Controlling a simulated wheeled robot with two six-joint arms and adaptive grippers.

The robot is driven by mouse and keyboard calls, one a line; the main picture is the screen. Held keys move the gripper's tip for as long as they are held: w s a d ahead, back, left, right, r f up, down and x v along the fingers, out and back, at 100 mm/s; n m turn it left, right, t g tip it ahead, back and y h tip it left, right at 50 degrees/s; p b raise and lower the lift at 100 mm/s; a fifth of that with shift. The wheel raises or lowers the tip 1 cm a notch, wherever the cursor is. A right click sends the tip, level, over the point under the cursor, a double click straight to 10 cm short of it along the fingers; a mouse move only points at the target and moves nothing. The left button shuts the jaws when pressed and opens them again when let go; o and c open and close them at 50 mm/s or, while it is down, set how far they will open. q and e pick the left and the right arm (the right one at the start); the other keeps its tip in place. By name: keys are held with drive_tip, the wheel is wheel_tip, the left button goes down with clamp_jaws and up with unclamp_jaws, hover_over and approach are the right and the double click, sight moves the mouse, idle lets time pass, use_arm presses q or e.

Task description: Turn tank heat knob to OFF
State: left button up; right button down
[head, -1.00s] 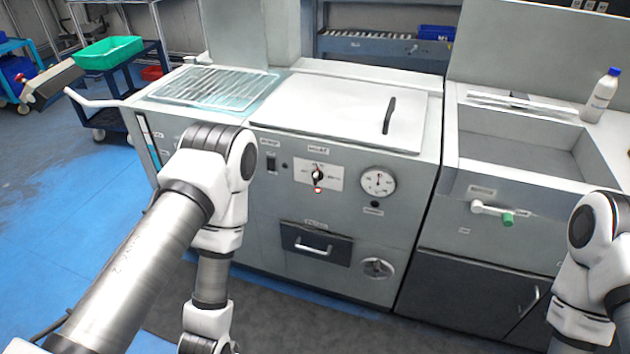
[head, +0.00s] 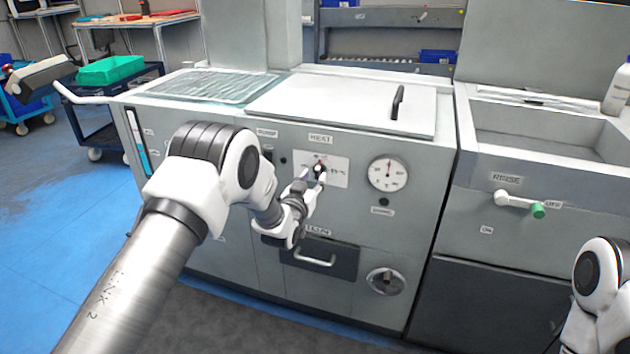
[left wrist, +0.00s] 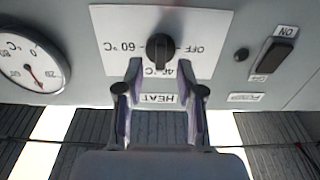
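The tank heat knob (head: 320,168) is small and dark on a white plate (head: 334,178) on the tank's front panel, under the HEAT label. In the left wrist view the black knob (left wrist: 160,50) has its ridge roughly upright in the picture. OFF, 60 °C and 40 °C markings show around it, partly covered by the fingers. My left gripper (head: 314,184) is at the panel in front of the knob. In the left wrist view its two fingers (left wrist: 160,70) are apart, one on each side of the knob; contact is not visible. My right gripper is out of view.
A dial gauge (head: 388,173) is right of the knob and a black switch (left wrist: 278,55) is on its other side. A drawer handle (head: 314,260) and a round valve (head: 385,281) are below. The rinse basin's green-tipped lever (head: 520,204) juts out at the right.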

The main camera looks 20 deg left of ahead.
use_arm(q)
drive_tip(key=shift+w, duration=1.05)
clamp_jaws()
drive_tip(key=shift+n, duration=0.5)
drive_tip(key=n, duration=0.3)
drive_tip(key=shift+n, duration=0.4)
drive_tip(key=n, duration=0.4)
drive_tip(key=shift+a+f, duration=0.1)
drive_tip(key=n, duration=0.9)
drive_tip(key=shift+f+b, duration=0.15)
drive_tip(key=shift+b, duration=0.15)
